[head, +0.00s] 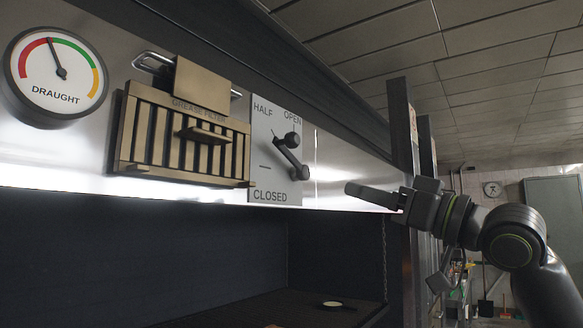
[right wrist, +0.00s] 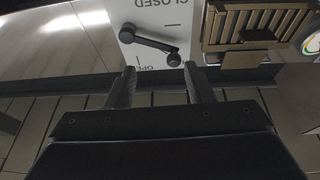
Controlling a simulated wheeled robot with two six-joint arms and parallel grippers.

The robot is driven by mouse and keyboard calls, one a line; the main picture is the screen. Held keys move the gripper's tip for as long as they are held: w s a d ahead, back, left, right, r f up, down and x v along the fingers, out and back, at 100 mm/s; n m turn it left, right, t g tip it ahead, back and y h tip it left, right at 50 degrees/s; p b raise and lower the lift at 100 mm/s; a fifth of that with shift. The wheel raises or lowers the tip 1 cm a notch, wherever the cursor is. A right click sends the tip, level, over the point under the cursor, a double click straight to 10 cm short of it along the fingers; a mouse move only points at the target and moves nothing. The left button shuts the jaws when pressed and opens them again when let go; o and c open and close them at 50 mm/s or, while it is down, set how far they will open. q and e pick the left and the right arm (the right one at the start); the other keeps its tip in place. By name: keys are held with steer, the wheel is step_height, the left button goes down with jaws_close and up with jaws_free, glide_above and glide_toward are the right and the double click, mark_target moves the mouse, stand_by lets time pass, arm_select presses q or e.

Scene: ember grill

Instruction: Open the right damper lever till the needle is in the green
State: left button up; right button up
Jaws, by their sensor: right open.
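The right damper lever (head: 287,157) is a dark arm with a round knob on a pale plate (head: 262,180) marked HALF, OPEN and CLOSED. It slants up and left from its pivot, towards HALF. In the right wrist view the lever (right wrist: 150,41) appears upside down, its knob (right wrist: 174,59) nearest me. The draught gauge (head: 70,85) at the far left has its needle near the red-green boundary. My right gripper (head: 352,190) is open and empty, right of the plate and apart from the lever. In its wrist view the fingers (right wrist: 160,76) spread either side of the knob's line.
A brass grease filter (head: 150,140) with a protruding handle sits on the steel hood between gauge and plate. A dark grill recess (head: 150,250) lies below, with a small round object (head: 334,304) on its surface. A dark post (head: 403,130) stands behind my right gripper.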

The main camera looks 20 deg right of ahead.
steer(key=s+r+y, duration=0.1)
steer(key=s+r, duration=0.2)
steer(key=r, duration=0.1)
steer(key=p, duration=0.8)
glide_toward(298, 141)
steer(key=shift+n, duration=0.3)
steer(key=x, duration=0.9)
steer(key=shift+w+a+r, duration=0.15)
steer(key=shift+a, duration=0.1)
steer(key=shift+x, duration=0.8)
jaws_close()
